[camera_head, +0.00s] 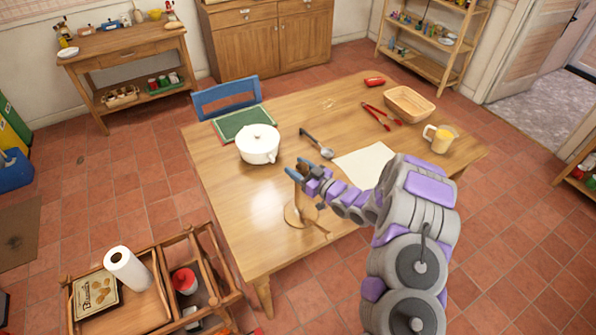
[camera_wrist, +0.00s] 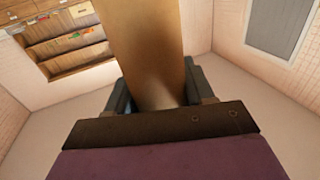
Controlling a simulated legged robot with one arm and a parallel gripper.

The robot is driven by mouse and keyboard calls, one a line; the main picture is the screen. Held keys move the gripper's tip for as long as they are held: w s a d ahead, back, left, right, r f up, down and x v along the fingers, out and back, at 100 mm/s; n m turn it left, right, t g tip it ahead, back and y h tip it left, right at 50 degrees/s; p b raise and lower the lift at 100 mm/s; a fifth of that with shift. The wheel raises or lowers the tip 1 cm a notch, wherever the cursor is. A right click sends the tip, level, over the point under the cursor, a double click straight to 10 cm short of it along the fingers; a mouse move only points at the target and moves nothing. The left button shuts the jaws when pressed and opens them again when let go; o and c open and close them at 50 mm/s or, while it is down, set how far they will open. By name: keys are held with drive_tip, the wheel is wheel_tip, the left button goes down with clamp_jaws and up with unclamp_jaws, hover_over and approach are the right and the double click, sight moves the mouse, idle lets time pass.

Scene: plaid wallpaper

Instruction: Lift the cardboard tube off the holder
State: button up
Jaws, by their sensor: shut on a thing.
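The cardboard tube (camera_wrist: 150,45) is a plain brown cylinder that fills the upper middle of the wrist view, between my two dark fingers. My gripper (camera_head: 299,168) is shut on it, above the near part of the table. In the head view the tube is small and partly covered by my gripper. The wooden holder (camera_head: 293,216) has a round base standing on the table below my gripper, partly hidden by my arm. I cannot tell whether the tube is still around the holder's post or clear of it.
A wooden cart (camera_head: 150,318) with a paper roll (camera_head: 127,269) stands at lower left.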

wheel_tip(320, 180, up, 15)
drive_tip(key=p, duration=0.5)
drive_tip(key=shift+p, duration=0.3)
idle(0.8)
drive_tip(key=shift+r, duration=0.1)
